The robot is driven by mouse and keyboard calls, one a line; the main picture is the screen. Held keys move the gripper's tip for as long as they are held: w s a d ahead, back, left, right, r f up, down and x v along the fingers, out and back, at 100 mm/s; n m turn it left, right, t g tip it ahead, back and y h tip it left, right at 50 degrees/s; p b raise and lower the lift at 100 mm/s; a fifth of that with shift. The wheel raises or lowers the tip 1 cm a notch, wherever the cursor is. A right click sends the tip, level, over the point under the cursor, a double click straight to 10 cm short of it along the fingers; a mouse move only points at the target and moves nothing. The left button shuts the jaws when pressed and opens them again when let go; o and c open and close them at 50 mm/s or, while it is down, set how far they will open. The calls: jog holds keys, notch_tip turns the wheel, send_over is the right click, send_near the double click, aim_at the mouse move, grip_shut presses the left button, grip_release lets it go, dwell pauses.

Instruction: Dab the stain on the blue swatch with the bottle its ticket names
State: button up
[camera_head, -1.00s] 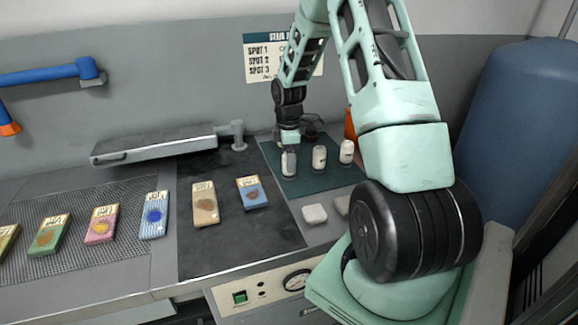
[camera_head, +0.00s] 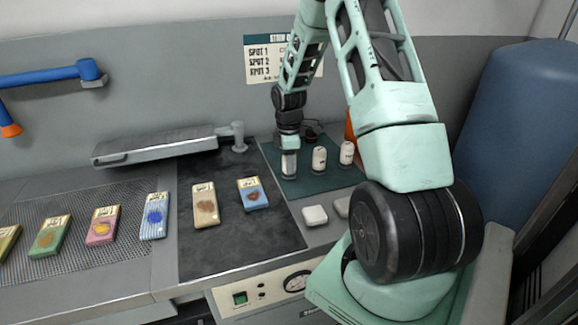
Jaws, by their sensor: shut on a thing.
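The blue swatch (camera_head: 252,194) lies on the dark board, with a brown stain and a pale ticket at its top edge; the ticket's writing is too small to read. My gripper (camera_head: 289,153) points down at the back of the counter, shut on the left white bottle (camera_head: 289,167). That bottle is upright on or just above the green mat (camera_head: 303,185); I cannot tell which. A middle bottle (camera_head: 319,160) and a right bottle (camera_head: 346,153) stand on the mat beside it. My fingers hide the held bottle's top.
A tan swatch (camera_head: 205,206) lies left of the blue one. A blue-striped swatch (camera_head: 155,216), a pink one (camera_head: 102,226) and a green one (camera_head: 50,236) lie further left. White pads (camera_head: 315,215) lie before the mat. A wall chart (camera_head: 260,60) lists spots.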

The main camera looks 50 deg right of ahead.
notch_tip(320, 180, up, 8)
jog(key=shift+f+b, duration=0.1)
jog(key=shift+b, duration=0.55)
jog(key=shift+w+a+r+n+p, duration=0.2)
jog(key=shift+a+r+n+p, duration=0.2)
jog(key=shift+a+r+p, duration=0.25)
jog(key=w+a+n+p, duration=0.1)
jog(key=a+n+p, duration=0.7)
jog(key=a+p, duration=0.3)
jog(key=f+b, duration=0.2)
jog(key=a+f+b, duration=0.1)
jog(key=f+b, duration=0.1)
jog(key=f, duration=0.1)
jog(key=a+f+b, duration=0.1)
jog(key=f+b, duration=0.1)
jog(key=shift+f, duration=0.25)
jog(key=shift+f, duration=0.5)
dwell(0.7)
jog(key=shift+r, duration=0.1)
